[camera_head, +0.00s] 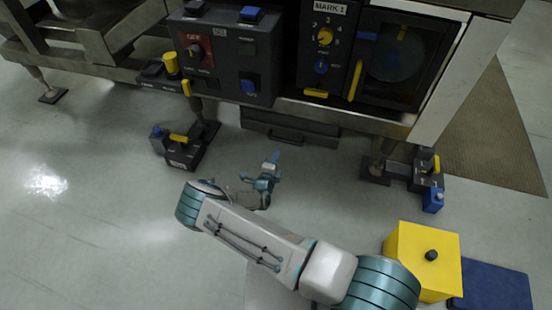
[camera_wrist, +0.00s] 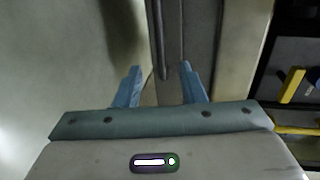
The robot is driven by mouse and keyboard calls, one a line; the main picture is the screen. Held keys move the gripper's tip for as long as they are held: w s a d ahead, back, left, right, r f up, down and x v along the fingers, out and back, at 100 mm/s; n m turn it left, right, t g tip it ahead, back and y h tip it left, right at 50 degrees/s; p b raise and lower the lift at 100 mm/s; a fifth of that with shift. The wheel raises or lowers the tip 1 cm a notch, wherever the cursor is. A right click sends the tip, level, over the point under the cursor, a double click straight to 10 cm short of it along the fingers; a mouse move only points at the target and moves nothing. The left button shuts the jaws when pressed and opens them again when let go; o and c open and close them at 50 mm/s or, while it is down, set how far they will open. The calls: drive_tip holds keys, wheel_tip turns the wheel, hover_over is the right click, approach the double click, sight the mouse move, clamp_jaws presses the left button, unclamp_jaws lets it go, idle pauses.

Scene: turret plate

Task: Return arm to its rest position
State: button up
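My arm reaches from the bottom right of the head view up to the middle, bent at a teal joint. My gripper (camera_head: 270,165) is in front of the low dark drawer under the machine, above the floor. In the wrist view my gripper (camera_wrist: 160,88) shows two blue fingers spread well apart. A dark panel edge shows behind and between them, and nothing is held. The gap between the gripper and the machine cannot be judged exactly.
The machine's black control panels (camera_head: 232,55) stand above and behind the gripper. Black pedal boxes (camera_head: 182,147) are on the floor at left and right. A yellow box (camera_head: 424,260) and a dark blue mat (camera_head: 492,286) lie at the lower right. The floor at left is clear.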

drive_tip(key=shift+r, duration=0.1)
drive_tip(key=s+d+r+m+g+h+p, duration=0.2)
drive_tip(key=d+r+m+g+p, duration=0.3)
drive_tip(key=r+m, duration=0.6)
drive_tip(key=s+d+r+m+g+h+p, duration=0.3)
drive_tip(key=d+r+m, duration=0.4)
drive_tip(key=r, duration=0.8)
drive_tip(key=s+d+r+m+g+h+p, duration=0.25)
drive_tip(key=d+r+m+p, duration=0.3)
drive_tip(key=r+m, duration=0.6)
drive_tip(key=s+r+m+y+p, duration=0.3)
drive_tip(key=s+r+m+p, duration=0.3)
drive_tip(key=r, duration=0.7)
drive_tip(key=s+r+m+g+y+p, duration=0.1)
drive_tip(key=s+r+m+y+p, duration=0.3)
drive_tip(key=s+r+m, duration=0.4)
drive_tip(key=s+r+m+y+p, duration=0.4)
drive_tip(key=s+r+m+p, duration=0.3)
drive_tip(key=r, duration=1.1)
drive_tip(key=s, duration=0.3)
drive_tip(key=shift+s+a+m+g+p, duration=0.35)
drive_tip(key=shift+y, duration=0.25)
